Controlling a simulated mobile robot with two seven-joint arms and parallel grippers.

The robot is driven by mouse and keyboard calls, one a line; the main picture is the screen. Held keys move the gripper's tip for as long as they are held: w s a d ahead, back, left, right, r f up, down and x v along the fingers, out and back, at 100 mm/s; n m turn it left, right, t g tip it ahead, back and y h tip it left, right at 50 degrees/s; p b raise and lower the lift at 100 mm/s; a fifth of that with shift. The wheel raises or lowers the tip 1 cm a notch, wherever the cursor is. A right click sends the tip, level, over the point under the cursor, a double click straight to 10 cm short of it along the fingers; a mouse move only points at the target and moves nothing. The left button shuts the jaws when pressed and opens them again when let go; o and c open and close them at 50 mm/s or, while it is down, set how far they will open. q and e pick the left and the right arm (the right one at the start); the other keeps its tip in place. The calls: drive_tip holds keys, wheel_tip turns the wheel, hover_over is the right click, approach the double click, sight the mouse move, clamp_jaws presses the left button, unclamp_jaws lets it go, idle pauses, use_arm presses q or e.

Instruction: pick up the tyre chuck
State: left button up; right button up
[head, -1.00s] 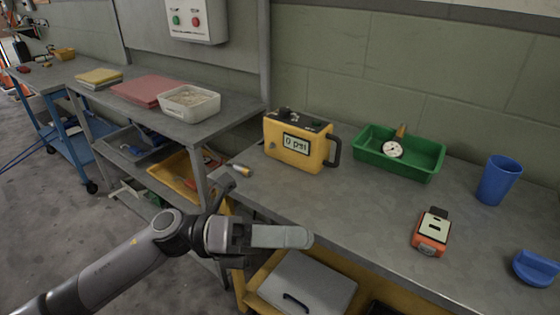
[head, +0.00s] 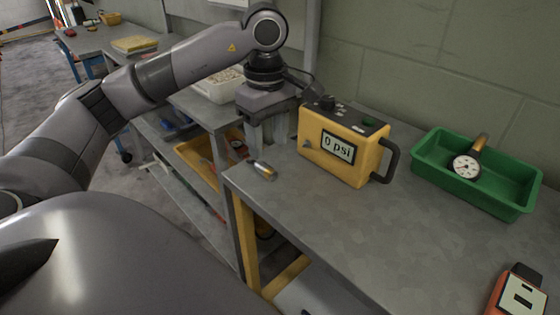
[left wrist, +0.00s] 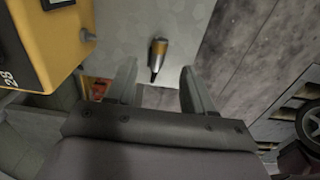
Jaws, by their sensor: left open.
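The tyre chuck (head: 263,170), a small silver and brass cylinder, lies on the grey workbench near its left edge. It also shows in the left wrist view (left wrist: 159,50), beyond the fingertips and roughly in line with the gap between them. My left gripper (head: 268,140) points down, open and empty, behind the chuck in the head view and apart from it. Its two fingers also show in the left wrist view (left wrist: 158,78). My right gripper is not in view.
A yellow inflator box (head: 345,146) reading "0 psi" stands just right of my left gripper. A green tray (head: 483,195) with a gauge (head: 466,166) is farther right. An orange device (head: 515,294) lies at lower right. The bench's front middle is clear.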

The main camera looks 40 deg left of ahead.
sight(271, 171)
use_arm(q)
drive_tip(key=f, duration=0.6)
drive_tip(key=shift+d+f, duration=0.2)
drive_tip(key=shift+f, duration=0.15)
clamp_jaws()
